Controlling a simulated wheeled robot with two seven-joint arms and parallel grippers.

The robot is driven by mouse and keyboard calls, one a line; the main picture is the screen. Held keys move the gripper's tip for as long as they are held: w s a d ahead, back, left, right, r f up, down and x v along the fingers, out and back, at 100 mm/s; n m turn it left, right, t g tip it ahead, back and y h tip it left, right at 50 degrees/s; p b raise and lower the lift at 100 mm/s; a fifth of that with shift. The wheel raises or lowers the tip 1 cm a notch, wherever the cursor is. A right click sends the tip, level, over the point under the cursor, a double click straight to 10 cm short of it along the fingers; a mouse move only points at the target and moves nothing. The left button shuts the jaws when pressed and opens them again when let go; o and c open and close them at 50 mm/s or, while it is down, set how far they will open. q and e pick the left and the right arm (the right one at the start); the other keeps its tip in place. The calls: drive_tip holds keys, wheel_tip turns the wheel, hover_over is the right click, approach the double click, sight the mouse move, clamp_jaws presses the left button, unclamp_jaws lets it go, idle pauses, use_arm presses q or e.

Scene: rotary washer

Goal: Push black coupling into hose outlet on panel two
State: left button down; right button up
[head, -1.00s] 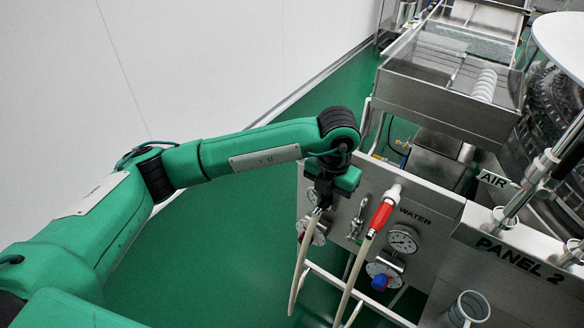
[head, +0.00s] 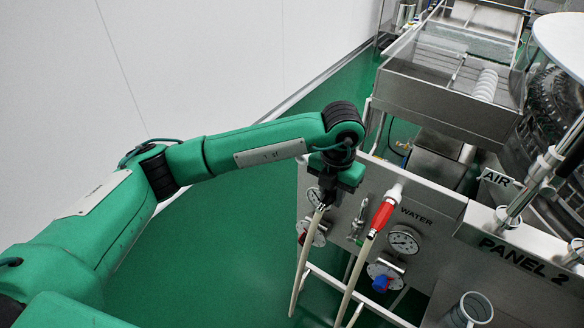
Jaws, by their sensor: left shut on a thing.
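My left gripper (head: 323,202) points down in front of the steel panel with the WATER label (head: 418,213). It is shut on the upper end of a cream hose (head: 303,262), which hangs down from it. The black coupling cannot be told apart from the dark fingers at that end. A hose outlet cannot be clearly made out; the gripper and wrist cover part of the panel's left side. The PANEL 2 label (head: 520,258) is on the sloped steel face at the right. My right gripper is not in view.
A second cream hose with a red grip (head: 383,214) hangs just right of the gripper. Gauges (head: 403,240), a steel valve (head: 360,222) and a blue knob (head: 380,284) stick out from the panel. A steel mug (head: 467,310) stands at lower right. Green floor is clear at left.

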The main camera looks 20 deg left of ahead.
use_arm(q)
drive_tip(key=c, duration=1.1)
unclamp_jaws()
drive_tip(key=shift+w, duration=0.1)
